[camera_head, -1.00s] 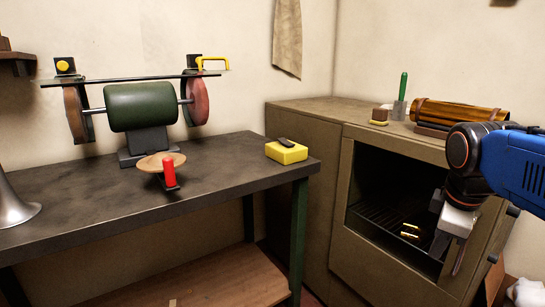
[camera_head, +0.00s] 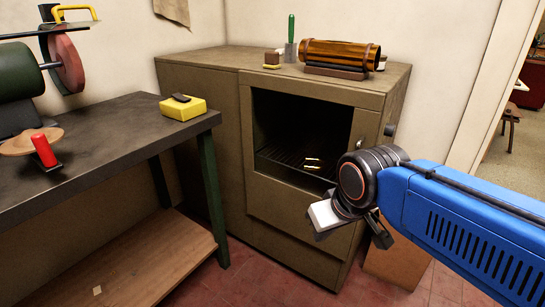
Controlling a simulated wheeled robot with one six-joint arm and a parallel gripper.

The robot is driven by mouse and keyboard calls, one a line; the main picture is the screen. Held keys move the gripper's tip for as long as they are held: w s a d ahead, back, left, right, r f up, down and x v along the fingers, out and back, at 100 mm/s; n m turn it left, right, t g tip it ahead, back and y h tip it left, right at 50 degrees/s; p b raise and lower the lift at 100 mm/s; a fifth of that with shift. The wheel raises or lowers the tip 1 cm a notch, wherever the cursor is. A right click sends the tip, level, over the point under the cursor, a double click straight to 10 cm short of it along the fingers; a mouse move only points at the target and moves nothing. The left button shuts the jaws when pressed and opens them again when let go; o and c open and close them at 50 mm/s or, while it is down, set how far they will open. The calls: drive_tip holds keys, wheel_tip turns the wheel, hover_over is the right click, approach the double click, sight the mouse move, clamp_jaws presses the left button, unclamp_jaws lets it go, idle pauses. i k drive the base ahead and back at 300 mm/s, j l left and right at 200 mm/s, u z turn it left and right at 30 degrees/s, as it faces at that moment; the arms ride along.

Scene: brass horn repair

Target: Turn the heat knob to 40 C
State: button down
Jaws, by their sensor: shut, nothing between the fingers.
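The oven (camera_head: 245,140) is a brown cabinet with an open dark front, standing against the back wall. A small dark round knob (camera_head: 389,130) sticks out at its right edge, near the top. I cannot read any scale or 40 C mark on it, so its setting cannot be told. My gripper (camera_head: 382,238) hangs in front of the oven's lower right, below the knob and apart from it. It is shut and empty, and its fingers are partly hidden by my wrist.
A dark workbench (camera_head: 110,140) with a yellow block (camera_head: 183,108) is at left. Red floor is free in front.

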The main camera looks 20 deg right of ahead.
sight(389, 129)
drive_tip(key=l+z, duration=0.25)
drive_tip(key=z, duration=0.2)
drive_tip(key=l+z, duration=0.4)
drive_tip(key=k+j, duration=0.05)
drive_tip(key=j, duration=0.05)
